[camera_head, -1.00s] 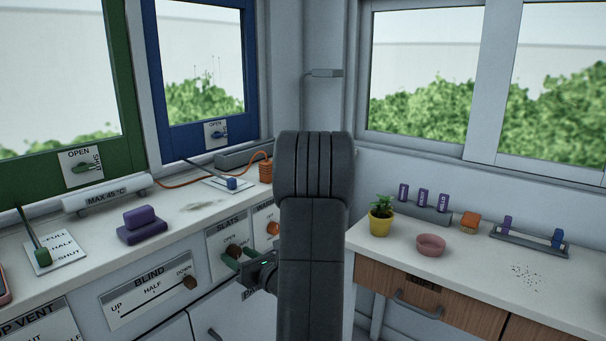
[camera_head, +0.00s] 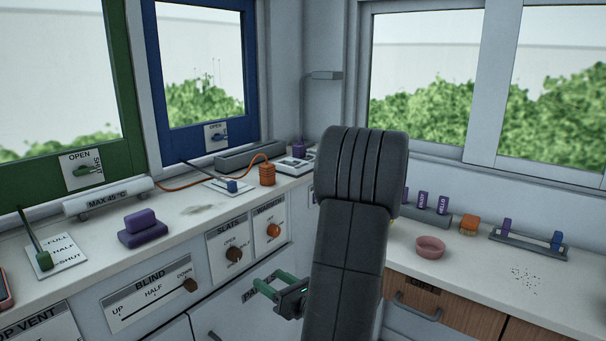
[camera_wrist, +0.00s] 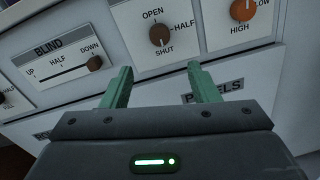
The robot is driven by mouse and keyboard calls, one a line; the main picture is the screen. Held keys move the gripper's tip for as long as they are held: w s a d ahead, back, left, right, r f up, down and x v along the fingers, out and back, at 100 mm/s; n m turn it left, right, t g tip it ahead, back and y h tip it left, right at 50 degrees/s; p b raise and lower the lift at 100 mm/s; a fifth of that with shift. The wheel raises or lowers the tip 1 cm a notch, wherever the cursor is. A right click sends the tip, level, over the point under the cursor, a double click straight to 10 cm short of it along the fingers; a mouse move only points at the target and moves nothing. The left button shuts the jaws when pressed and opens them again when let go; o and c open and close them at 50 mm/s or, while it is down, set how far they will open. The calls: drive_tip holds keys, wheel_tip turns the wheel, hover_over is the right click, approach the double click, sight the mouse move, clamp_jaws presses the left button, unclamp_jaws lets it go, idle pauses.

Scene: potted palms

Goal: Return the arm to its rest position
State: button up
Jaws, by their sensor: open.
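My gripper (camera_head: 276,286) has green fingers and stands in front of the left counter's cabinet front, below the slats knob (camera_head: 234,254). In the wrist view my gripper (camera_wrist: 160,88) shows its two fingers well apart with nothing between them. The slats knob (camera_wrist: 159,35) is ahead of the fingers and apart from them. Its pointer direction is hard to read. My dark arm stands upright in the middle of the head view and hides part of the right counter, including the plant pot.
The warmer knob (camera_head: 274,231) and blind slider (camera_head: 190,285) are on the left cabinet front. A purple block (camera_head: 142,228) and an orange coil (camera_head: 267,174) are on the left counter. A pink bowl (camera_head: 430,247) and orange brush (camera_head: 469,224) stand on the right counter.

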sight(237, 258)
drive_tip(key=b+x, duration=0.1)
drive_tip(key=x, duration=1.2)
drive_tip(key=shift+f+n+b, duration=0.3)
drive_tip(key=shift+n+b, duration=0.2)
drive_tip(key=shift+b, duration=0.2)
drive_tip(key=shift+s+d+r+n+b, duration=0.1)
drive_tip(key=shift+d+n+b, duration=0.05)
drive_tip(key=shift+n+b, duration=0.3)
drive_tip(key=n+b, duration=0.2)
drive_tip(key=n, duration=0.1)
drive_tip(key=n+b, duration=0.3)
drive_tip(key=n, duration=0.1)
drive_tip(key=n+b, duration=0.3)
drive_tip(key=n, duration=0.3)
drive_tip(key=shift+d+r+y, duration=0.1)
drive_tip(key=shift+y, duration=0.3)
drive_tip(key=n+b, duration=0.1)
drive_tip(key=n, duration=0.4)
drive_tip(key=shift+r, duration=0.15)
drive_tip(key=shift+n, duration=0.25)
